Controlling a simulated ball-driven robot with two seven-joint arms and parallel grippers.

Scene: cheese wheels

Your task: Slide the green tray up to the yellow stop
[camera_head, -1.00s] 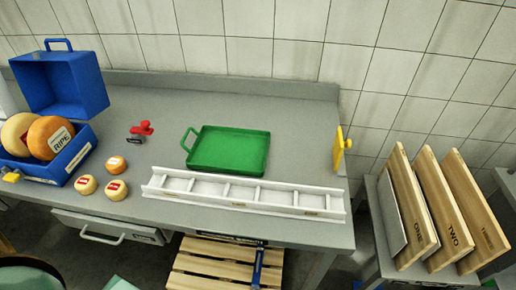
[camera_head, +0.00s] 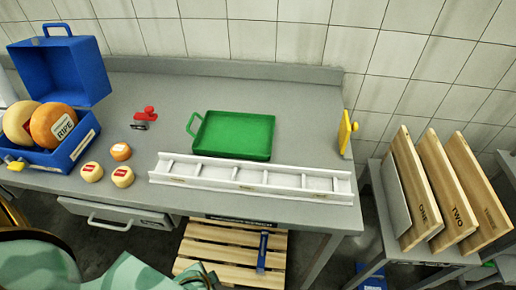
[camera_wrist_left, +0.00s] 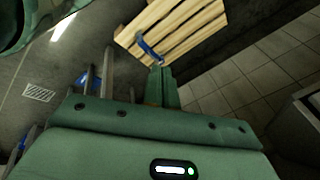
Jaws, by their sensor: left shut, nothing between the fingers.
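The green tray (camera_head: 232,135) lies flat on the grey worktop, its loop handle pointing left. The yellow stop (camera_head: 345,132) stands upright at the worktop's right end, with a clear gap between it and the tray. My left gripper (camera_wrist_left: 161,82) shows only in its wrist view, shut and empty, with the floor and wooden pallet beyond it. It is away from the tray, which the wrist view does not show. My right gripper is in neither current view.
A white slotted rail (camera_head: 250,180) lies just in front of the tray. A red clamp (camera_head: 146,115), small cheeses (camera_head: 121,151) and a blue case (camera_head: 62,72) with cheese wheels are to the left. Boards (camera_head: 447,190) stand at right. A wooden pallet (camera_head: 222,248) is below.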

